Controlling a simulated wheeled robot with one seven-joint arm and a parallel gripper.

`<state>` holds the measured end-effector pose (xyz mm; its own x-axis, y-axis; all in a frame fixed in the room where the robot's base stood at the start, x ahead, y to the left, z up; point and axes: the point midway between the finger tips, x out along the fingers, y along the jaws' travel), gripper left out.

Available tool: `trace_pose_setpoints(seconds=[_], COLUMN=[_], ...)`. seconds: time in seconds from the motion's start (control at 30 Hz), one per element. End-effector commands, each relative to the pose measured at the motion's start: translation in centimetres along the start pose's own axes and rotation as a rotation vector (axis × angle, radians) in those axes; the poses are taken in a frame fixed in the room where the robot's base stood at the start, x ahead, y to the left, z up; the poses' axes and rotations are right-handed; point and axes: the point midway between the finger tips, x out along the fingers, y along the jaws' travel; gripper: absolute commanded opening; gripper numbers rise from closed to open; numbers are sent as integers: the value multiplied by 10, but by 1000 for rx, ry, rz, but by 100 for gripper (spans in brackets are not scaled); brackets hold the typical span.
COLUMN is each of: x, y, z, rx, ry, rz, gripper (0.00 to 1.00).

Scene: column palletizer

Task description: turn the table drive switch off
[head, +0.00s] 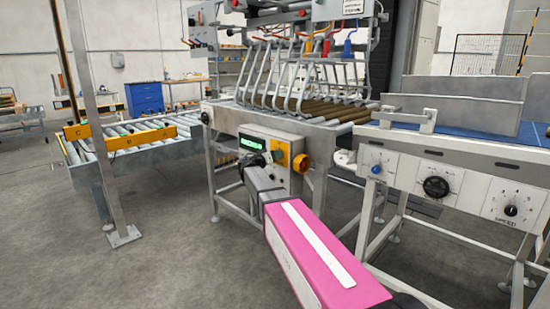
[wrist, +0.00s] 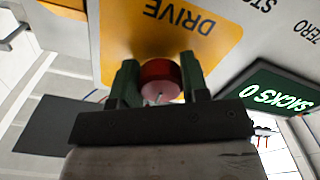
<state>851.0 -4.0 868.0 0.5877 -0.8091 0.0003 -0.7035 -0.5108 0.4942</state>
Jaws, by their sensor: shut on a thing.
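The table drive switch (wrist: 160,68) is a round red knob with a pinkish end, on a yellow plate (wrist: 195,42) marked DRIVE, upside down in the wrist view. My gripper (wrist: 158,82) is shut on the knob, with one dark green finger on each side of it. In the head view my gripper (head: 268,159) is at the front of the grey control box (head: 296,182), by the yellow plate (head: 282,150). The knob is hidden there behind my gripper, and its turned position is hard to tell.
A green display (head: 250,144) sits beside the plate; the wrist view reads it as SACKS 0 (wrist: 275,98). An orange rotary knob (head: 300,163) is on the box's right side. A panel with dials (head: 436,187) stands to the right. The floor at the left is open.

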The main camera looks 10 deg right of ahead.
Motion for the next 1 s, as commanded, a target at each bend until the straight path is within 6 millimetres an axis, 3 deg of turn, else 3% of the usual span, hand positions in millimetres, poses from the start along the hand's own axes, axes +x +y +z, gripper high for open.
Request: trace_pose_setpoints(seconds=[1.0], x=[0], y=[2], z=[-1], rx=[-904], ry=[-1], rz=[-1], gripper=[18])
